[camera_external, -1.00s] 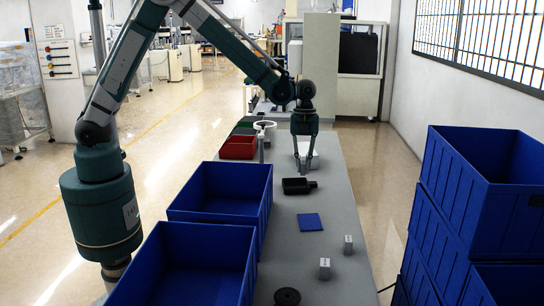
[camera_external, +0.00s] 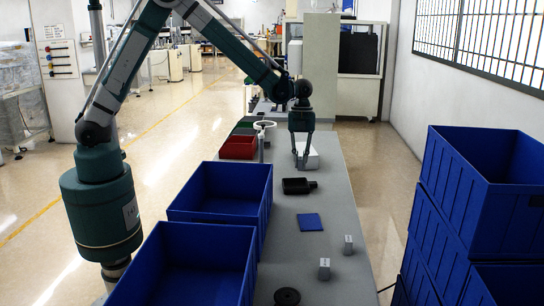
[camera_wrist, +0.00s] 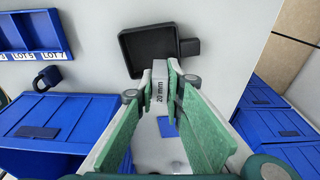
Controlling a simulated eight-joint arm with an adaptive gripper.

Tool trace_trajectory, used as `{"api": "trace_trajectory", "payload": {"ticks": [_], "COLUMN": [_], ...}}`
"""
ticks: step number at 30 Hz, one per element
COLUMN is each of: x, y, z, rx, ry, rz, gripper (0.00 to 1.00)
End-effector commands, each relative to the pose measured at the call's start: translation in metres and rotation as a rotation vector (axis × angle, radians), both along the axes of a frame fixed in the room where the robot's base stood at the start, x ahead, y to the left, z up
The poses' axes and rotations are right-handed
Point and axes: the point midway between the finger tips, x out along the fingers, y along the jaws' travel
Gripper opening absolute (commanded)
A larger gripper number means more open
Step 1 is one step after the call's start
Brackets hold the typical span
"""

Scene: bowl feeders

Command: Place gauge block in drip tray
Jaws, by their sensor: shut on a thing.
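The gauge block (camera_wrist: 160,88) is a small grey block marked "20 mm". It shows in the wrist view between the tips of my gripper (camera_wrist: 166,84), which is shut on it. In the external view my gripper (camera_external: 303,166) points down above the far half of the table, and the block is too small to make out there. The drip tray (camera_wrist: 146,50) is a shallow black square tray with a short handle. It lies on the table just beyond the fingertips in the wrist view, and nearer the camera than my gripper in the external view (camera_external: 296,186).
Blue bins (camera_external: 261,205) line the table's left side; a red bin (camera_external: 238,147) stands farther back. A blue square (camera_external: 310,222), two small grey blocks (camera_external: 348,245) (camera_external: 324,269) and a black disc (camera_external: 287,297) lie on the near table. Stacked blue bins (camera_external: 440,220) stand right.

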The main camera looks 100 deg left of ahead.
Motion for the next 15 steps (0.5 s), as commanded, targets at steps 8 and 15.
{"api": "trace_trajectory", "payload": {"ticks": [8, 15], "x": [0.0, 0.0], "y": [0.0, 0.0], "z": [-0.04, -0.053], "rx": [0.0, 0.0], "ry": [0.0, 0.0], "rz": [0.0, 0.0], "gripper": [0.0, 0.0]}}
